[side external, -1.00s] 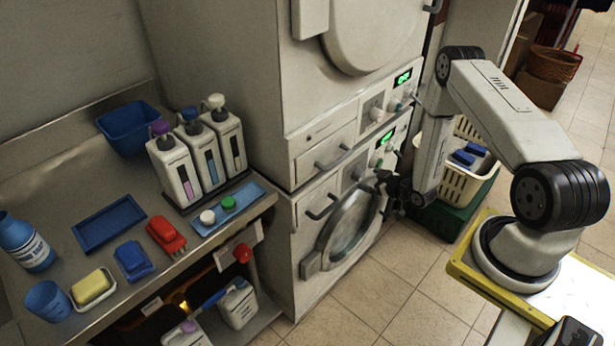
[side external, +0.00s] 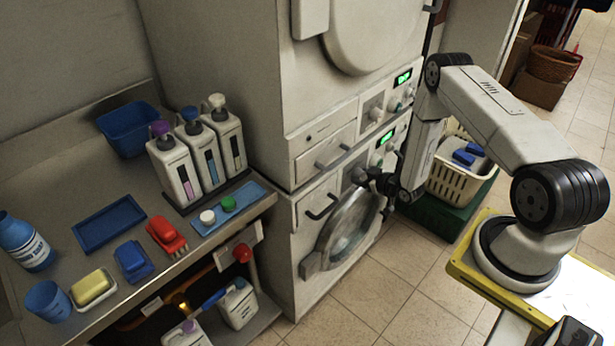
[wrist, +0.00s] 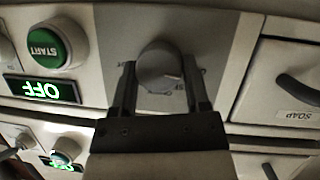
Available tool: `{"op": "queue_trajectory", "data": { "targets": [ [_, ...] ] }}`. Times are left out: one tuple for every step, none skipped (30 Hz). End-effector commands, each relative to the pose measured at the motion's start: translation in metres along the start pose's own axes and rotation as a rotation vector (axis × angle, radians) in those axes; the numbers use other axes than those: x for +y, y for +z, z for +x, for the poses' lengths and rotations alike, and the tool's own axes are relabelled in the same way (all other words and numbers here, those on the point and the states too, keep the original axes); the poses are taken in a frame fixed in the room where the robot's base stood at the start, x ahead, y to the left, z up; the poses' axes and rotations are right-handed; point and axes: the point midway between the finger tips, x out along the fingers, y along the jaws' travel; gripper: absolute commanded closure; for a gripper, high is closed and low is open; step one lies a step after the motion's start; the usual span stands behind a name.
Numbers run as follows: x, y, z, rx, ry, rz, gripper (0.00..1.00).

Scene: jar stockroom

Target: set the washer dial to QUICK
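The washer dial (wrist: 158,68) is a grey round knob on a dark grey plate with small markings around it; the wrist view is upside down and the labels are too small to read. My gripper (wrist: 159,75) has one finger on each side of the dial; the fingers are apart, and I cannot tell whether they touch it. In the side external view my gripper (side external: 362,178) is at the front panel of the lower washer (side external: 312,195), above its round door, and covers the dial. The washer's display (wrist: 42,89) shows OFF in green.
A green START button (wrist: 45,46) lies beside the display. The SOAP drawer (wrist: 290,85) with its handle is on the dial's other side. A similar machine (side external: 355,110) is stacked above. A cream basket (side external: 458,185) stands right of the washer. A counter (side external: 60,185) holds bottles and trays.

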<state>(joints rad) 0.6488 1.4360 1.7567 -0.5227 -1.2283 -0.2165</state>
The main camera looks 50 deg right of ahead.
Motion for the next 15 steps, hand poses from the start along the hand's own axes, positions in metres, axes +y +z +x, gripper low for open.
{"op": "queue_trajectory", "data": {
  "targets": [
    [-0.0001,0.0000,-0.0001,0.000,0.000,0.000,0.87],
    [-0.0001,0.0000,-0.0001,0.000,0.000,0.000,0.97],
    [-0.0001,0.0000,-0.0002,0.000,0.000,0.000,0.99],
    [-0.0001,0.0000,-0.0002,0.000,0.000,0.000,0.99],
    [-0.0001,0.0000,-0.0002,0.000,-0.001,0.001,0.99],
    [0.0000,0.0000,-0.0002,0.000,-0.001,0.002,0.99],
    [0.0000,-0.0001,-0.0002,0.000,-0.002,0.004,0.99],
    [0.0000,-0.0001,-0.0002,0.000,-0.003,0.006,0.99],
    [0.0000,-0.0001,-0.0002,0.000,-0.005,0.010,0.99],
    [0.0001,-0.0001,-0.0002,-0.001,-0.007,0.014,0.99],
    [0.0002,-0.0001,-0.0002,-0.001,-0.009,0.019,0.99],
    [0.0003,-0.0001,-0.0002,-0.001,-0.012,0.028,0.99],
    [0.0005,0.0000,-0.0003,-0.002,-0.015,0.036,0.99],
    [0.0007,0.0000,-0.0003,-0.003,-0.019,0.044,0.99],
    [0.0009,0.0000,-0.0003,-0.003,-0.024,0.058,0.99]
  ]
}}
